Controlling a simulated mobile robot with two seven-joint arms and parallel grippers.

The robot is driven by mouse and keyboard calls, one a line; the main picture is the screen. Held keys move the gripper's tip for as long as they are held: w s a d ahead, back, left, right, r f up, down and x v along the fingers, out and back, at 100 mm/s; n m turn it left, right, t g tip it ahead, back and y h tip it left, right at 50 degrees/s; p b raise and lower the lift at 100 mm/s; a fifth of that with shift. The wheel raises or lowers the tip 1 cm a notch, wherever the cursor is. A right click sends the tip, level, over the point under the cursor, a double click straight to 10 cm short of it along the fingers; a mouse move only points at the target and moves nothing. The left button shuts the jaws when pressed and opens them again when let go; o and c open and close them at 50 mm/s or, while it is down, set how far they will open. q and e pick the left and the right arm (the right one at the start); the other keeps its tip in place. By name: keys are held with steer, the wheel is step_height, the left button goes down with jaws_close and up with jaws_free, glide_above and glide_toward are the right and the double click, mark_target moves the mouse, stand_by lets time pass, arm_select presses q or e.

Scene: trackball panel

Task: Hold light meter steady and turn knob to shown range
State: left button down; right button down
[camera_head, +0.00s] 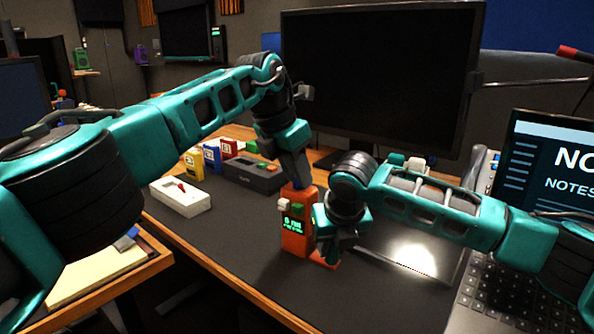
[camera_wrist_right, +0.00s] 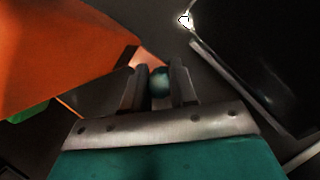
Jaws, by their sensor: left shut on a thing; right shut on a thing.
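The orange light meter (camera_head: 296,243) stands upright on the dark desk mat, with a lit green display on its front. My left gripper (camera_head: 297,186) is shut on its top from above. My right gripper (camera_head: 328,254) is low at the meter's right side, mostly hiding what it holds in the head view. In the right wrist view its fingers (camera_wrist_right: 158,86) are shut on a small round teal knob (camera_wrist_right: 160,82). The meter's orange body (camera_wrist_right: 60,50) fills the upper left there. The knob's setting cannot be read.
A white box with a red pointer (camera_head: 183,198) lies left of the meter. A dark grey device (camera_head: 253,175) and several coloured boxes stand behind it. A large monitor (camera_head: 380,80) is at the back, and a laptop (camera_head: 540,190) at the right. The mat's front is clear.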

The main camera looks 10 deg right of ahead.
arm_select(q)
steer(key=c, duration=0.9)
jaws_free()
steer(key=v, duration=1.2)
steer(key=shift+a, duration=0.1)
steer(key=shift+c, duration=0.3)
